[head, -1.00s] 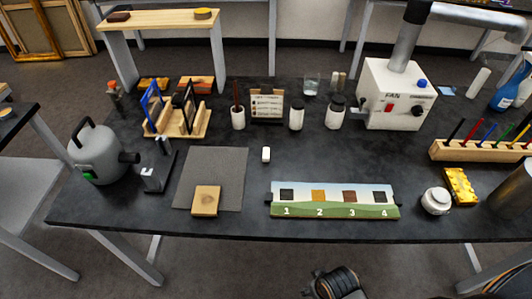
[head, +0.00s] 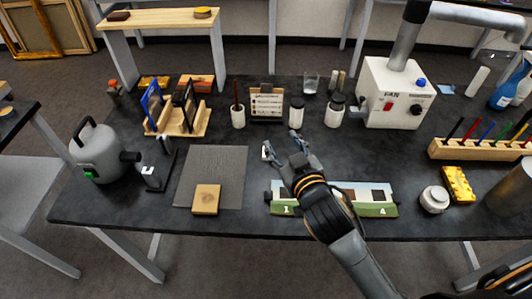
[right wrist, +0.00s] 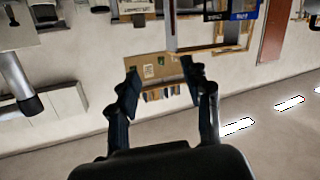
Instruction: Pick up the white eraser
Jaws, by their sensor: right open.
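The small white eraser (head: 264,155) lies on the dark table, just right of the grey mat, in the head view. My right gripper (head: 281,143) reaches in from the lower right, with its fingers spread. Its left fingertip overlaps the eraser in the picture and hides part of it; I cannot tell whether they touch. In the right wrist view the open fingers (right wrist: 161,77) have nothing between them, and the eraser does not show there. My left gripper is not in view.
A numbered strip (head: 378,196) lies partly hidden under my right arm in the picture. A grey mat (head: 222,165) with a tan block (head: 206,199) is at left. Bare table lies right of the gripper.

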